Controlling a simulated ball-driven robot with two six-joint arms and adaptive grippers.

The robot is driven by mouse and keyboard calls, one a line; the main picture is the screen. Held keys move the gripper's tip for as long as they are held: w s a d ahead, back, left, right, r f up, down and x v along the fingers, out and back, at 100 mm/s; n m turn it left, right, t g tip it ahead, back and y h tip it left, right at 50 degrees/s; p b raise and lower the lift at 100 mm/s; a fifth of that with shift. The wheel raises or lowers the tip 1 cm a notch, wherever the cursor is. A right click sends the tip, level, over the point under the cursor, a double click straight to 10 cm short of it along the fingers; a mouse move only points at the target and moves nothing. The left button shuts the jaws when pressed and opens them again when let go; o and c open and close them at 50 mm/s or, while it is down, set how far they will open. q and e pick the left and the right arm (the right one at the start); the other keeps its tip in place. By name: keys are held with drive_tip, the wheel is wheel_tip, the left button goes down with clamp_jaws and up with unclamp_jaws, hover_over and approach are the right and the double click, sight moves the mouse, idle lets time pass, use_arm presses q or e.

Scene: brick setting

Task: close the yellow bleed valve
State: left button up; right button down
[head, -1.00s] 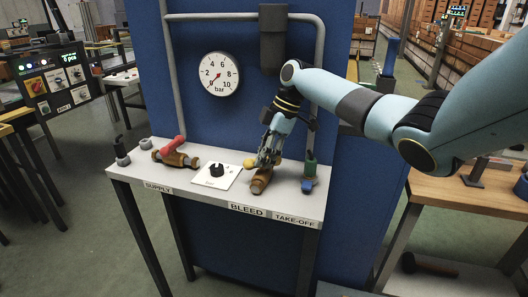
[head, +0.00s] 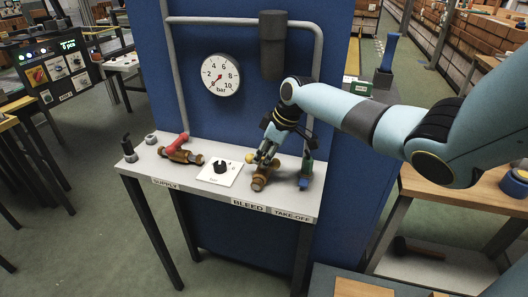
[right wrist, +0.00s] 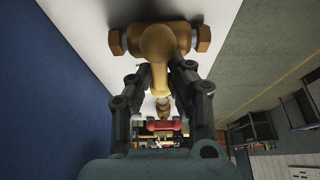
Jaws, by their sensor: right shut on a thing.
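The bleed valve is a brass body (head: 258,184) on the panel's shelf above the BLEED label (head: 248,204). Its yellow handle (head: 250,158) shows beside my right gripper's fingers in the head view. My right gripper (head: 264,157) comes down over the valve from above. In the right wrist view, the yellow handle (right wrist: 158,75) lies between the two dark fingers of the right gripper (right wrist: 160,88), which are shut on it. The brass body (right wrist: 186,38) lies just beyond. The fingers partly hide the handle in the head view. My left gripper is not in view.
The supply valve with a red handle (head: 175,143) stands left on the shelf, with a black knob on a white plate (head: 220,170) between. The take-off fitting (head: 306,170) is close on the right. A gauge (head: 221,74) and grey pipe are on the blue panel behind.

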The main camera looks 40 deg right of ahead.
idle(0.4)
drive_tip(key=c, duration=1.3)
unclamp_jaws()
drive_tip(key=shift+r, duration=0.1)
drive_tip(key=v, duration=1.1)
drive_tip(key=shift+s+d+r, duration=0.1)
drive_tip(key=shift+s+r, duration=0.1)
drive_tip(key=shift+r, duration=0.15)
